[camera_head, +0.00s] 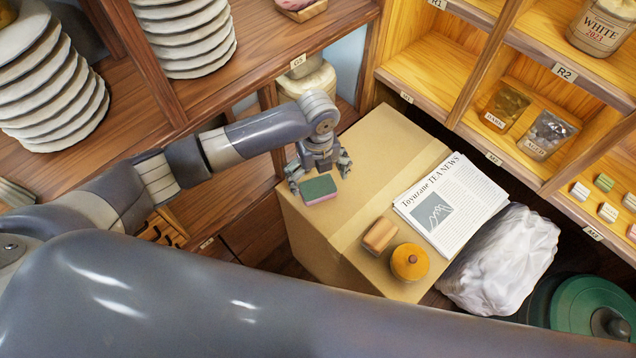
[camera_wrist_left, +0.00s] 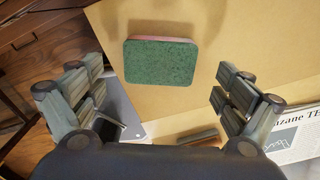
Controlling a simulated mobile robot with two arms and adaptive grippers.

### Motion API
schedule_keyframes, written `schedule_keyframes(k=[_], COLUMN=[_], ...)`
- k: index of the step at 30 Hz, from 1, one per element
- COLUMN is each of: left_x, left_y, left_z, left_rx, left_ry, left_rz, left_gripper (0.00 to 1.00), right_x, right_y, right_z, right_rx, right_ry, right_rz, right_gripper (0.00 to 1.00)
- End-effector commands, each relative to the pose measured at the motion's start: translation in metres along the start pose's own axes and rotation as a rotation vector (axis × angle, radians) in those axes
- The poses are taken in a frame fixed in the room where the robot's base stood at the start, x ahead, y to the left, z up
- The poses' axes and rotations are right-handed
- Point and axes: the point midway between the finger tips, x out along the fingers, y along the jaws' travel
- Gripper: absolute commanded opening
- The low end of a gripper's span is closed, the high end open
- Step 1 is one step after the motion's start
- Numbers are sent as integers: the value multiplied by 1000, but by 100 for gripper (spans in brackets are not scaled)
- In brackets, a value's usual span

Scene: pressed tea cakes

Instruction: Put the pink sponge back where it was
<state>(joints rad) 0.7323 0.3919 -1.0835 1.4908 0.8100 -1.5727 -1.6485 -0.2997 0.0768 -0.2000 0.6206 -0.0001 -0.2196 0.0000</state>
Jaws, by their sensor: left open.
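The pink sponge (camera_head: 320,190) lies on top of the cardboard box (camera_head: 380,150), near its left edge. Its upper face is green and its side is pink. It also shows in the left wrist view (camera_wrist_left: 160,62), flat on the box, beyond the fingers. My left gripper (camera_head: 318,178) is right at the sponge in the head view. Its fingers are spread wide in the left wrist view (camera_wrist_left: 160,100), with the sponge apart from both of them. My right gripper is not in view.
On the box also lie a newspaper stack (camera_head: 450,204), a wooden block (camera_head: 379,236) and a round orange-yellow container (camera_head: 410,262). A white plastic bag (camera_head: 502,262) is at the box's right. Wooden shelves (camera_head: 460,100) with jars and packets stand behind.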

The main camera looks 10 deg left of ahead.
Motion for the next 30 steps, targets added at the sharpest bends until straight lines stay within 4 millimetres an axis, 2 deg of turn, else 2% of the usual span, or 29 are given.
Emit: schedule_keyframes(k=[1,6,12,30], left_x=[-13,-46,-68,-72], left_y=[-1,0,0,0], left_z=[1,1,0,0], left_rx=[3,1,0,0], left_ry=[-4,-3,-1,0], left_rz=[-4,-1,-1,0], left_gripper=[94,94,94,94], right_x=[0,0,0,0], right_y=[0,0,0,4], right_z=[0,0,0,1], right_rx=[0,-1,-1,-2], right_ry=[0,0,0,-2], right_rz=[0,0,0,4], right_gripper=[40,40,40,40])
